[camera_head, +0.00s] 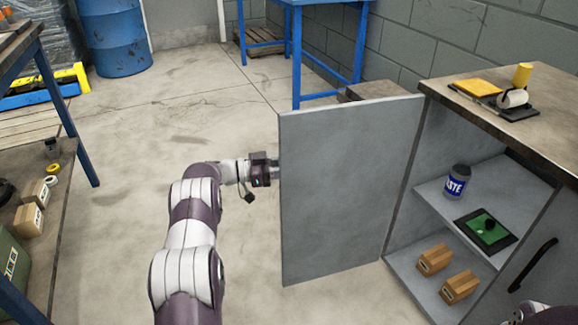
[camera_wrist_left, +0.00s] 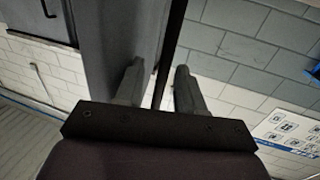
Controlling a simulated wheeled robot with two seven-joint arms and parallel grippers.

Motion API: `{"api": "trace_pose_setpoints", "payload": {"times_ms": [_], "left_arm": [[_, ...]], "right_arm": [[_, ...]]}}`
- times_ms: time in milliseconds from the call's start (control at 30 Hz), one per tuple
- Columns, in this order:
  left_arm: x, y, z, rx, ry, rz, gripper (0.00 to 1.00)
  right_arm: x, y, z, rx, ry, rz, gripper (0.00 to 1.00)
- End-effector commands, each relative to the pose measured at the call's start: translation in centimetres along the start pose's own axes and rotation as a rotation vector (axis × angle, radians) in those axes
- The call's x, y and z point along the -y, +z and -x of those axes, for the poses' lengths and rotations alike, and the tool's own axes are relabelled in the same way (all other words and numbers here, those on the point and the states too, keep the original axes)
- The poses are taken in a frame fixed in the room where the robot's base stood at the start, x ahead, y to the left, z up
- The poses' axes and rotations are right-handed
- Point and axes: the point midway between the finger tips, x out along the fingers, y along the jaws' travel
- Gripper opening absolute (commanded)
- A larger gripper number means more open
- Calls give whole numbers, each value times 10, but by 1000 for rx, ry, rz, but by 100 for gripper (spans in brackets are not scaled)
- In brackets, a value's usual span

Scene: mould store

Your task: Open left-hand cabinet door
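The left-hand cabinet door (camera_head: 345,190) stands wide open, swung out to the left of the grey cabinet (camera_head: 420,290), with its inner face showing. Its outer face and handle are hidden in the head view. My left gripper (camera_head: 274,165) is at the door's free edge, its fingertips partly hidden. In the left wrist view my left gripper (camera_wrist_left: 160,68) has its fingers apart, with a dark upright strip between or just beyond them. I cannot tell whether this strip is handle or door edge. Only a bit of my right arm shows at bottom right; its gripper is out of frame.
Inside the cabinet are a labelled jar (camera_head: 457,182), a green-and-black item (camera_head: 486,231) and small cardboard boxes (camera_head: 434,260). The right-hand door with its black handle (camera_head: 533,264) is shut. A blue-legged table (camera_head: 297,50) stands behind. The floor left of the door is clear.

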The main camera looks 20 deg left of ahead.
Motion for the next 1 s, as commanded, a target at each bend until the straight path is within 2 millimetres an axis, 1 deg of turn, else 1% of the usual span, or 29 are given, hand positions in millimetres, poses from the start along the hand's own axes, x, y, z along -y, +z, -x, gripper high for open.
{"api": "trace_pose_setpoints", "payload": {"times_ms": [67, 167, 300, 400, 533, 600, 700, 1000], "left_arm": [[0, -1, 4, 0, -1, 0, 38], [1, -4, 21, 0, -3, 1, 38], [1, -5, 59, -1, -4, 0, 38], [1, -3, 86, -1, -2, 0, 38], [1, -1, 111, -1, 0, 1, 38], [0, -1, 119, -1, 2, -1, 38], [0, 0, 124, 0, 3, 0, 38], [0, 0, 124, 0, 3, 0, 38]], "right_arm": [[0, 0, 3, 0, 0, 0, 43], [0, -1, 12, 0, 0, 0, 43], [0, -3, 26, 0, 0, 0, 43], [0, -4, 32, 0, 0, 0, 43], [0, -4, 36, 0, 0, 0, 43], [0, -4, 37, 0, 0, 0, 43], [0, -4, 37, 0, 0, 0, 43], [0, -4, 36, 0, 0, 0, 43]]}}
